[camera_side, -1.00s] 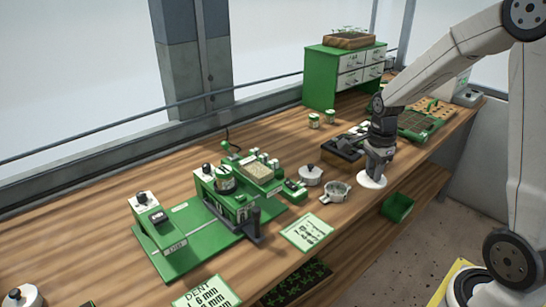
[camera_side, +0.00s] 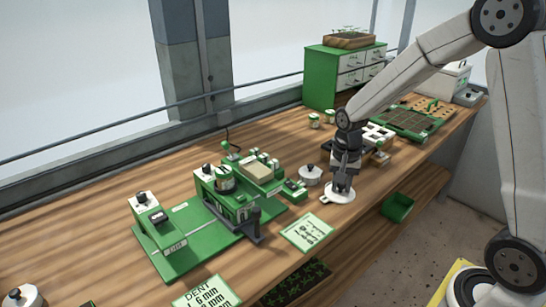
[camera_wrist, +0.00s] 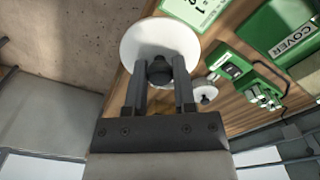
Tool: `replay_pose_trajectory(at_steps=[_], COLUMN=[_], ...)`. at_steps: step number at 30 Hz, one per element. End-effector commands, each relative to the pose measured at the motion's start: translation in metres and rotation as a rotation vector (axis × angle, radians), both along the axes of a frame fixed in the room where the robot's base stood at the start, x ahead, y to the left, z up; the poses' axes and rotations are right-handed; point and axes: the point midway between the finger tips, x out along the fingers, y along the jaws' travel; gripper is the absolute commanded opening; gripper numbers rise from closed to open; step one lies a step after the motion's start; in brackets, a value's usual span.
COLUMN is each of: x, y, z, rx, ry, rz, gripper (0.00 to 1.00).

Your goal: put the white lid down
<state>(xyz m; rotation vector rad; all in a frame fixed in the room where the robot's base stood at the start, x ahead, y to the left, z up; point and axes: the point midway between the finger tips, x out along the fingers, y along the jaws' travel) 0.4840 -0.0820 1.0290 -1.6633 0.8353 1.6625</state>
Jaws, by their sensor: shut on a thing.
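The white lid (camera_side: 339,199) is a flat round disc with a dark knob. My gripper (camera_side: 342,186) is shut on that knob and holds the lid roughly level near the bench's front edge. In the wrist view, my gripper (camera_wrist: 160,75) has a finger on each side of the knob, and the lid (camera_wrist: 140,40) spreads out beyond them. The small metal cup seen earlier at this spot is mostly or wholly hidden by the lid. I cannot tell whether the lid touches it.
A white lidded pot (camera_side: 310,174) stands just left of the lid. A green-edged card (camera_side: 306,232) lies in front, and the green seeder machine (camera_side: 190,238) is farther left. Two small jars (camera_side: 321,119) stand behind.

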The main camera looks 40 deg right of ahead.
Motion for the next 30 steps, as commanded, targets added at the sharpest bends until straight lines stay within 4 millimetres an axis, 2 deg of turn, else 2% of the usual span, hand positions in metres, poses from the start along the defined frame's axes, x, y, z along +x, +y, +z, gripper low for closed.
replay_pose_trajectory(at_steps=[15, 21, 30], x=[0.016, 0.018, 0.018], y=[0.065, 0.078, 0.082], z=[-0.019, -0.023, -0.024], rx=[0.000, 0.000, 0.000], ry=[0.002, 0.000, 0.000], rz=[0.728, 0.886, 0.935], gripper=[0.00, 0.00, 0.00])
